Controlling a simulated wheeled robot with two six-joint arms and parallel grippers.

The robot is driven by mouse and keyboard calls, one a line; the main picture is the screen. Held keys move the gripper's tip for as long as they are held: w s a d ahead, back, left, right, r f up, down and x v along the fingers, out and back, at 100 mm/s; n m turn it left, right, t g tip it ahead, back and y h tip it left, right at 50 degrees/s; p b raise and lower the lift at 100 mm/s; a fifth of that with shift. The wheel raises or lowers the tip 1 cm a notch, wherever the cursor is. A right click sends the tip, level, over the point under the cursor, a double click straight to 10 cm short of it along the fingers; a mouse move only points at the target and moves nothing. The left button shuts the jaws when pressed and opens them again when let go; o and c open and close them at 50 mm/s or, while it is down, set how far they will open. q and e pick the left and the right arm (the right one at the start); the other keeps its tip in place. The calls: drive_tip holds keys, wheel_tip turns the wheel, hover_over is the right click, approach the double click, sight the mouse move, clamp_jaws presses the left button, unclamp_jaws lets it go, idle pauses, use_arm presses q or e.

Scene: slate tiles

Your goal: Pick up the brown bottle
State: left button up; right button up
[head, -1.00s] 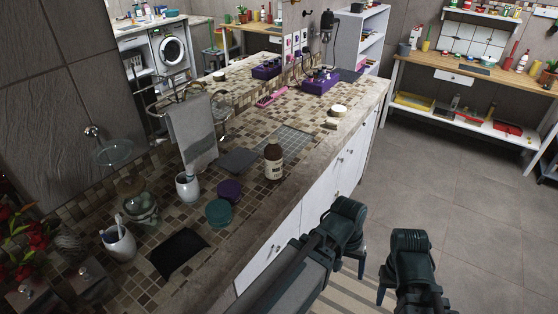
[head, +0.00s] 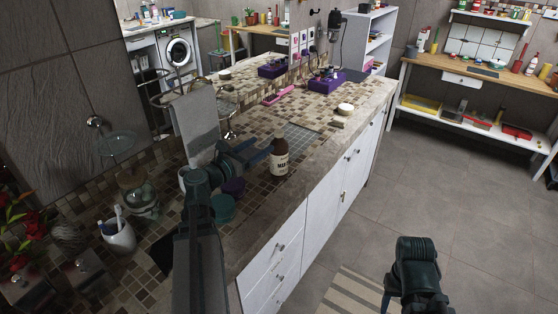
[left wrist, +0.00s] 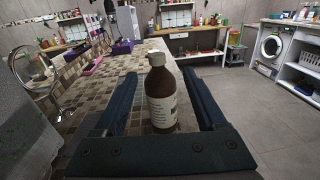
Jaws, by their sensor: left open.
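A teal jar (head: 222,208) and a purple jar (head: 234,187) stand beside my left arm. A white cup with toothbrushes (head: 118,236) is at the left. A grey towel (head: 194,124) hangs behind. A purple box (head: 325,83) sits farther along the counter. The floor at right is clear.

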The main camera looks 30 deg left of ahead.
sight(276, 135)
use_arm(q)
drive_tip(key=w, duration=0.5)
drive_tip(key=w+d, duration=0.1)
drive_tip(key=w, duration=0.2)
drive_tip(key=shift+w, duration=0.25)
drive_tip(key=shift+w+f, duration=0.2)
drive_tip(key=shift+w, duration=0.3)
drive_tip(key=w, duration=0.2)
drive_tip(key=w+b, duration=0.1)
drive_tip(key=w, duration=0.1)
drive_tip(key=shift+w+d+f, duration=0.1)
drive_tip(key=shift+d+f, duration=0.15)
drive_tip(key=shift+d, duration=0.05)
clamp_jaws()
idle(0.6)
